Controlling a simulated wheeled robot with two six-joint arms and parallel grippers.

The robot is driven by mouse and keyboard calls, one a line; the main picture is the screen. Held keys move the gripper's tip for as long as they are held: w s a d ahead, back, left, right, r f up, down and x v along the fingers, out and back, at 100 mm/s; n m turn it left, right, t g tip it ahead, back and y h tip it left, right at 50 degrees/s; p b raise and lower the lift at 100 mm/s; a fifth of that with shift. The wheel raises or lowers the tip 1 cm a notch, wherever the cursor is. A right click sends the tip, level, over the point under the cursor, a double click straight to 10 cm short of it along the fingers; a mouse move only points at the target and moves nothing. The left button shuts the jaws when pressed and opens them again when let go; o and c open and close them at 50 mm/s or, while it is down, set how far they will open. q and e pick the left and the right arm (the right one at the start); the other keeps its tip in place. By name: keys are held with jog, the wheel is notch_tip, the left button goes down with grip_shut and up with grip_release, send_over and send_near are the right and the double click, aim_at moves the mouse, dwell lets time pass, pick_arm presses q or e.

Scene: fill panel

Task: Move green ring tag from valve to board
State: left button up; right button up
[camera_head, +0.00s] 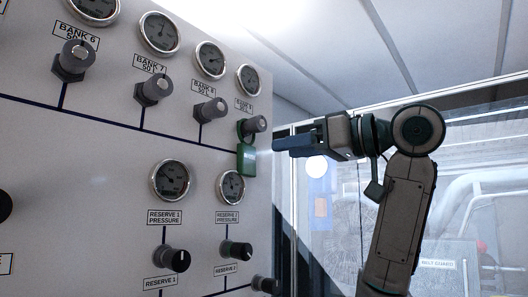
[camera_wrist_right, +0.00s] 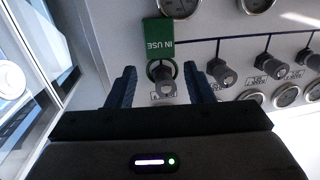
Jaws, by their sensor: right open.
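The green ring tag (camera_head: 246,158) hangs on the rightmost valve (camera_head: 256,124) of the upper row, its ring around the valve's stem. In the right wrist view the tag (camera_wrist_right: 158,38) reads "IN USE" upside down, and its ring circles the valve knob. My right gripper (camera_head: 278,147) is just right of the tag, pointing left at the panel. In the wrist view its two blue fingers (camera_wrist_right: 160,72) are apart, one on each side of the valve, with nothing held between them. My left gripper is not in view. I cannot make out the board in either view.
The white panel (camera_head: 90,190) carries several gauges, pipes and labelled valves. A reserve gauge (camera_head: 231,187) and a reserve valve (camera_head: 236,249) sit below the tag. Right of the panel's edge is a glazed partition (camera_head: 340,200). The space around my right arm looks open.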

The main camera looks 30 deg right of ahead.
aim_at(250, 149)
jog(key=p+x, duration=0.2)
jog(key=x, duration=0.1)
jog(key=p+x, duration=0.1)
jog(key=x, duration=0.1)
jog(key=r+p+x, duration=0.1)
jog(key=p+x, duration=0.1)
jog(key=x, duration=0.1)
jog(key=shift+w+a+p, duration=0.2)
jog(key=shift+w+p, duration=0.1)
jog(key=shift+s+d, duration=0.25)
jog(key=shift+s, duration=0.1)
jog(key=shift+w+a, duration=0.1)
jog(key=shift+w, duration=0.05)
jog(key=shift+w+a, duration=0.1)
jog(key=shift+w, duration=0.1)
jog(key=shift+c, duration=1.4)
jog(key=c, duration=0.3)
jog(key=shift+s, duration=0.15)
jog(key=shift+c, duration=0.2)
